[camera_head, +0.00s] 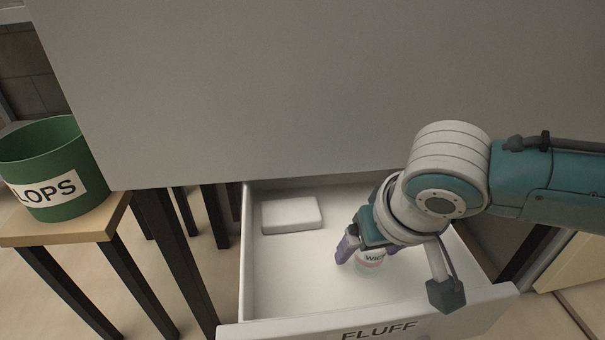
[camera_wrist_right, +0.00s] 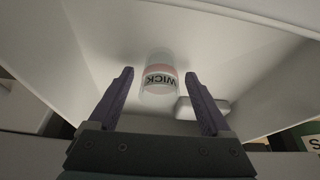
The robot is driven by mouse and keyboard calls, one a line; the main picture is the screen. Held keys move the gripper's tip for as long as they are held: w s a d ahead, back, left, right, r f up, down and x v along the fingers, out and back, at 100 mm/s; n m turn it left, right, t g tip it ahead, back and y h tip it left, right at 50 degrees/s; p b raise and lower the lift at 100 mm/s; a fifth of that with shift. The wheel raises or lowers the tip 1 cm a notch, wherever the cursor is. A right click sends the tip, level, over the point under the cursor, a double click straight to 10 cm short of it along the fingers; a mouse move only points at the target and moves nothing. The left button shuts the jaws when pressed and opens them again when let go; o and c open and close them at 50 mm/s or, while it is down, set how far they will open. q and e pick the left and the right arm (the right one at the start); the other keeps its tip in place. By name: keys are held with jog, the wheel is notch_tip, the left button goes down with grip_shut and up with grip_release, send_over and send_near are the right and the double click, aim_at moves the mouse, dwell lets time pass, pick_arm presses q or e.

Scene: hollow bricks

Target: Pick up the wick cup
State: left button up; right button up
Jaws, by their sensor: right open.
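The wick cup (camera_head: 372,257) is a small white cup with a pink band and a label reading WICK. It stands in the open drawer labelled FLUFF (camera_head: 265,290). In the right wrist view the cup (camera_wrist_right: 158,80) shows between and just beyond the two purple fingers. My right gripper (camera_head: 352,248) reaches down into the drawer at the cup; in the wrist view the gripper (camera_wrist_right: 160,88) is open, with a gap on each side of the cup. Part of the cup is hidden by the gripper in the head view. My left gripper is not in view.
A white block (camera_head: 291,214) lies in the drawer's back left; it also shows in the wrist view (camera_wrist_right: 203,107). The grey cabinet front (camera_head: 280,90) overhangs the drawer's back. A green bin labelled LOPS (camera_head: 50,165) stands on a small wooden table at left. The drawer's front left floor is clear.

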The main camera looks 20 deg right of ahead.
grip_shut()
dwell(0.7)
